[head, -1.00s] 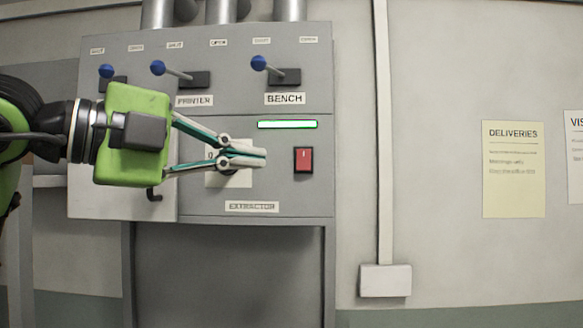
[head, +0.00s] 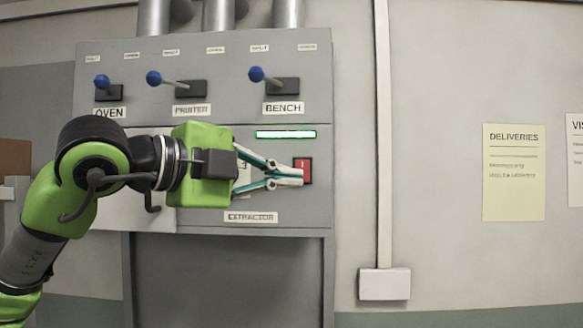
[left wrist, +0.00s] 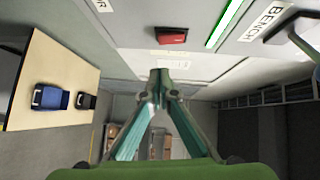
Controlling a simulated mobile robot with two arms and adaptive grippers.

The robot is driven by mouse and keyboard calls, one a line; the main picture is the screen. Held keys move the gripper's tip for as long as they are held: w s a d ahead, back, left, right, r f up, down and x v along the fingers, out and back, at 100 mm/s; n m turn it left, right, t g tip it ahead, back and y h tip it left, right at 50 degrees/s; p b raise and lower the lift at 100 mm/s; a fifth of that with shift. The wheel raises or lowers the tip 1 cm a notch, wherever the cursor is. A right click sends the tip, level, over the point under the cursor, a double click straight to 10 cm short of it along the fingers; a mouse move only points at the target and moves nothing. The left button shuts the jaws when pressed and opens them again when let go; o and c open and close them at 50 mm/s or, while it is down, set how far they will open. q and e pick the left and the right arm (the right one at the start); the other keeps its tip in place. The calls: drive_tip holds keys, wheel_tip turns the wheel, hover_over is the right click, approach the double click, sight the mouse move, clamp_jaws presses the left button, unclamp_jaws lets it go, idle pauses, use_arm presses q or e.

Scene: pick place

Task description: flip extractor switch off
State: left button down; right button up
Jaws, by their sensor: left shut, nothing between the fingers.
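The extractor switch is a red rocker (head: 304,170) on the grey panel, right of centre above the EXTRACTOR label (head: 250,217). It also shows in the left wrist view as a red rocker (left wrist: 173,36), beyond the fingertips. My left gripper (head: 299,176) is shut and empty, its tips in front of the switch's lower left part in the head view. In the left wrist view the closed fingertips (left wrist: 160,76) appear apart from the switch. A green light bar (head: 286,134) glows above the switch. My right gripper is not in view.
Levers with blue knobs stick out above, marked OVEN (head: 102,82), PRINTER (head: 153,78) and BENCH (head: 256,74). A vertical conduit (head: 383,140) runs to a wall box (head: 385,284) on the right. The wall between conduit and yellow notice (head: 514,172) is clear.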

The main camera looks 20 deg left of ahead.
sight(305, 181)
use_arm(q)
drive_tip(key=w, duration=0.1)
drive_tip(key=w+p, duration=0.1)
drive_tip(key=w, duration=0.1)
drive_tip(key=w+a+p, duration=0.1)
drive_tip(key=shift+w+f, duration=0.25)
drive_tip(key=shift+f, duration=0.1)
drive_tip(key=shift+d, duration=0.1)
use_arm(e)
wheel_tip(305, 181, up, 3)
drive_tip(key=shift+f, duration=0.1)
use_arm(q)
drive_tip(key=shift+d, duration=0.1)
drive_tip(key=shift+f, duration=0.1)
drive_tip(key=f+b, duration=0.1)
drive_tip(key=b, duration=0.2)
drive_tip(key=shift+w+m+t+b, duration=0.3)
drive_tip(key=shift+t+b, duration=0.05)
drive_tip(key=shift+t, duration=0.05)
drive_tip(key=shift+r+p, duration=0.35)
drive_tip(key=shift+r, duration=0.15)
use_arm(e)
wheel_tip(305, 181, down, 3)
use_arm(q)
drive_tip(key=shift+a+f, duration=0.1)
drive_tip(key=shift+a, duration=0.1)
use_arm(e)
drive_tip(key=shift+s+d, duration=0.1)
